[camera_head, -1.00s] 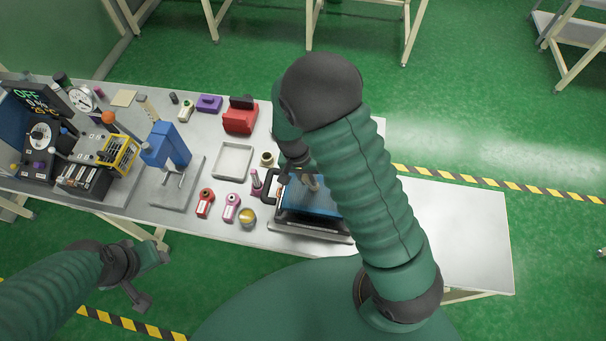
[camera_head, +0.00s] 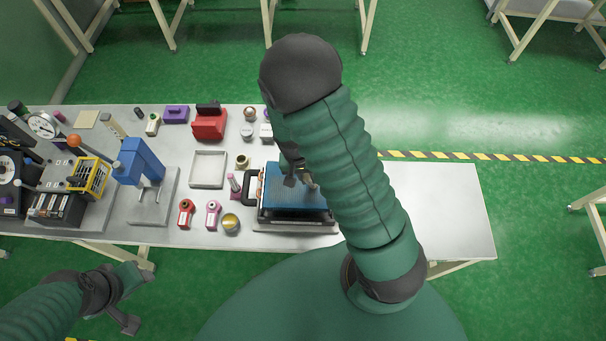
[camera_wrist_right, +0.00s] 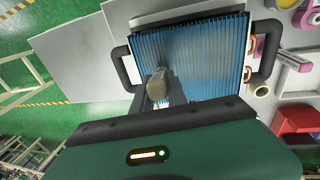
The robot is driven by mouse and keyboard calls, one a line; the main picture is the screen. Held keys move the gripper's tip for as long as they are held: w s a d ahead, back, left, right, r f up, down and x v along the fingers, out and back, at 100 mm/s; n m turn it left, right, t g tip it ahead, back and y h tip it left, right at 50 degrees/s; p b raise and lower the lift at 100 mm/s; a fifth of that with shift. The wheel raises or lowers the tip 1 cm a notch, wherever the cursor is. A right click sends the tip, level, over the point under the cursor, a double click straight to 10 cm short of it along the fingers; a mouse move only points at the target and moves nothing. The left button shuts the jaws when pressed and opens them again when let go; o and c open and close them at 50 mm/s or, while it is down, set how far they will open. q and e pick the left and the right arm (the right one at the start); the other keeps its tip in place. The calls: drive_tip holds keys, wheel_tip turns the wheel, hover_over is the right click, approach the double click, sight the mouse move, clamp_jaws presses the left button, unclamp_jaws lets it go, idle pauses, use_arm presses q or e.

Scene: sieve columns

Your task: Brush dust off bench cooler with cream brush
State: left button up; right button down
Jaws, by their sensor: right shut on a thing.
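The bench cooler (camera_head: 280,205) is a blue finned block with black side handles, lying on the bench in front of me. In the right wrist view its blue fins (camera_wrist_right: 215,60) fill the upper middle, with a greyish dusty patch near the brush. My right gripper (camera_head: 300,178) is over the cooler, shut on the cream brush (camera_wrist_right: 157,86). The brush's tip points at the fins; I cannot tell whether it touches them. My right forearm hides the cooler's right part in the head view. My left gripper (camera_head: 138,298) is open and empty, off the bench's front edge.
Left of the cooler are a pink-handled tool (camera_head: 234,184), a yellow-topped round tin (camera_head: 231,222), a white tray (camera_head: 208,169) and a blue press (camera_head: 138,163). A red box (camera_head: 210,123) stands behind. The bench's right end (camera_head: 455,210) is clear.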

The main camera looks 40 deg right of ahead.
drive_tip(key=shift+a+r, duration=0.1)
drive_tip(key=r+p, duration=0.1)
drive_tip(key=r, duration=0.1)
drive_tip(key=r+p, duration=0.1)
drive_tip(key=p, duration=0.1)
drive_tip(key=r+p, duration=0.2)
drive_tip(key=shift+d+r, duration=0.35)
drive_tip(key=shift+r+p, duration=0.15)
drive_tip(key=shift+p, duration=0.15)
drive_tip(key=shift+a, duration=0.2)
wheel_tip(320, 180, up, 3)
drive_tip(key=p, duration=0.3)
drive_tip(key=shift+d, duration=0.1)
drive_tip(key=shift+w+f+b, duration=0.15)
drive_tip(key=shift+f+b, duration=0.05)
drive_tip(key=shift+b, duration=0.1)
